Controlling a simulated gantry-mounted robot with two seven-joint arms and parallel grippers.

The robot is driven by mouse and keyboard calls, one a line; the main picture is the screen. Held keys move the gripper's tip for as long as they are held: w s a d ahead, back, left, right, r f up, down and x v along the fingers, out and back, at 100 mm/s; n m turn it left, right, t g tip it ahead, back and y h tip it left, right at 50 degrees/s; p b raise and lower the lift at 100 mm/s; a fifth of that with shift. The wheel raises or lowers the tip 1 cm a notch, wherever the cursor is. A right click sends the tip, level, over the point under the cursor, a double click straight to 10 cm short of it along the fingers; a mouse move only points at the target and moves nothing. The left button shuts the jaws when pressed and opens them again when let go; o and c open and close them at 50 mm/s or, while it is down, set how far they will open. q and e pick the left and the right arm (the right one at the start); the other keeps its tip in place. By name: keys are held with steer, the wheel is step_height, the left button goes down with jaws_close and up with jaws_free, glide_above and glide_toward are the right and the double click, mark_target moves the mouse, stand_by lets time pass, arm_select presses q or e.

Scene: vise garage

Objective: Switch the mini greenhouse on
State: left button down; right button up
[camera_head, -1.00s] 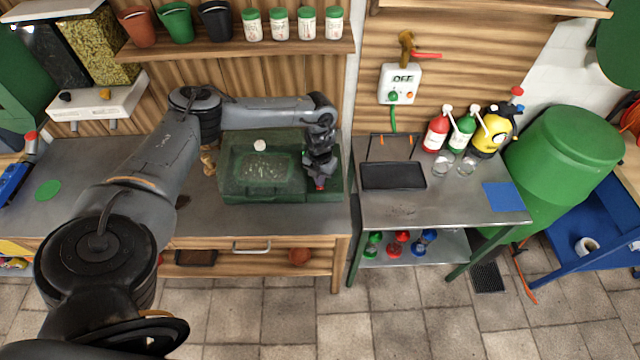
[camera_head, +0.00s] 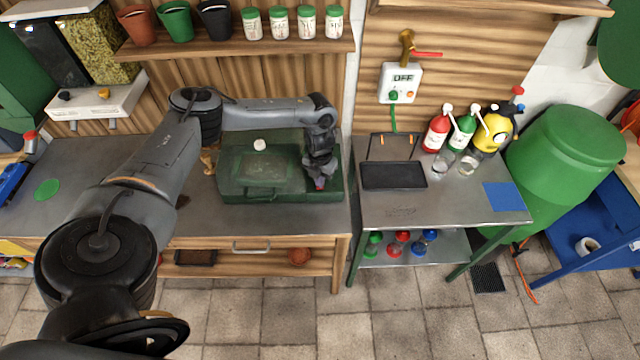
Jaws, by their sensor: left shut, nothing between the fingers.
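The mini greenhouse (camera_head: 240,188) is a dark green box with a see-through lid and a pale round knob on top. It stands on the grey workbench, left of centre. My left gripper (camera_head: 319,184) points down at the right end of the greenhouse, close to its green base, and is shut and empty. The arm link and gripper hide part of that right end. I cannot tell whether the fingertips touch it, and I cannot make out a switch. My right gripper is not in view.
A wall box reading OFF (camera_head: 401,82) hangs right of centre. A metal side table (camera_head: 440,205) holds a black tray (camera_head: 393,175) and spray bottles. A shelf with pots and jars runs above the greenhouse. The bench left of it has free room.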

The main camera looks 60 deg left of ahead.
arm_select(q)
steer(key=shift+f+b, duration=0.35)
steer(key=shift+f, duration=0.25)
steer(key=shift+r, duration=0.1)
step_height(320, 180, up, 7)
steer(key=p, duration=0.6)
stand_by(0.4)
stand_by(0.3)
